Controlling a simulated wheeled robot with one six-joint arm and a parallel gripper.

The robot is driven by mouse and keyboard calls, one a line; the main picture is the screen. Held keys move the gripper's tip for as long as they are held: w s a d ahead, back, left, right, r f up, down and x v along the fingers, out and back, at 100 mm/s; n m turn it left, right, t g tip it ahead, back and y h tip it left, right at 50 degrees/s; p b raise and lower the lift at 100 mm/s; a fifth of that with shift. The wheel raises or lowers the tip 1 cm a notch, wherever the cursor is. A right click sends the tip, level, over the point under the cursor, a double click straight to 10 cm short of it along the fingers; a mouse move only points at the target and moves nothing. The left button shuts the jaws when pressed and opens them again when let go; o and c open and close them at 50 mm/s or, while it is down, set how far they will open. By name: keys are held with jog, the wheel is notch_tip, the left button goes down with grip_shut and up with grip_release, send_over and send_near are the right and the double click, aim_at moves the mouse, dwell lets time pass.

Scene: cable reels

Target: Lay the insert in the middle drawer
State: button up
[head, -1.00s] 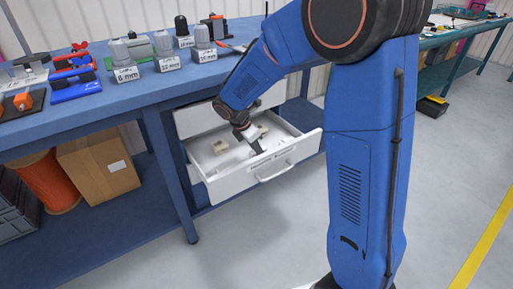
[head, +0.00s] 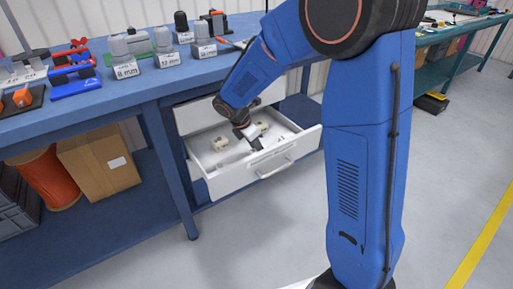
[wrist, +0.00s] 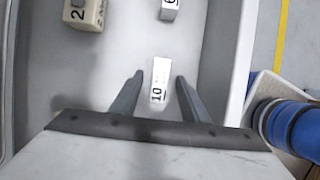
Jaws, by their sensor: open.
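A white drawer (head: 238,184) under the blue bench is pulled open; its pale floor (wrist: 115,50) fills much of the wrist view. A small light insert marked 10 (wrist: 160,80) is in the drawer, between the tips of my gripper (wrist: 160,77). The fingers are open, with a gap on both sides of the insert. In the head view my gripper (head: 254,142) reaches down into the drawer, and the insert there is hard to make out.
A beige block marked 2 (wrist: 86,13) and a block marked 6 (wrist: 169,8) also stand in the drawer. The drawer's side wall (wrist: 229,55) is right of my fingers.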

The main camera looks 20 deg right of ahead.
jog(key=v, duration=1.7)
jog(key=shift+r, duration=0.15)
jog(key=s+d+m+t+y, duration=0.1)
jog(key=s+d+m, duration=0.3)
jog(key=s+m, duration=0.3)
jog(key=s+d+m+t+y, duration=0.1)
jog(key=s+d+m, duration=0.4)
jog(key=s, duration=0.8)
jog(key=s+d+m+t+y, duration=0.1)
jog(key=s+d+m+y, duration=0.1)
jog(key=s+d+m, duration=0.3)
jog(key=s+m, duration=0.4)
jog(key=s, duration=0.2)
jog(key=shift+m, duration=0.3)
jog(key=shift+s+r, duration=0.1)
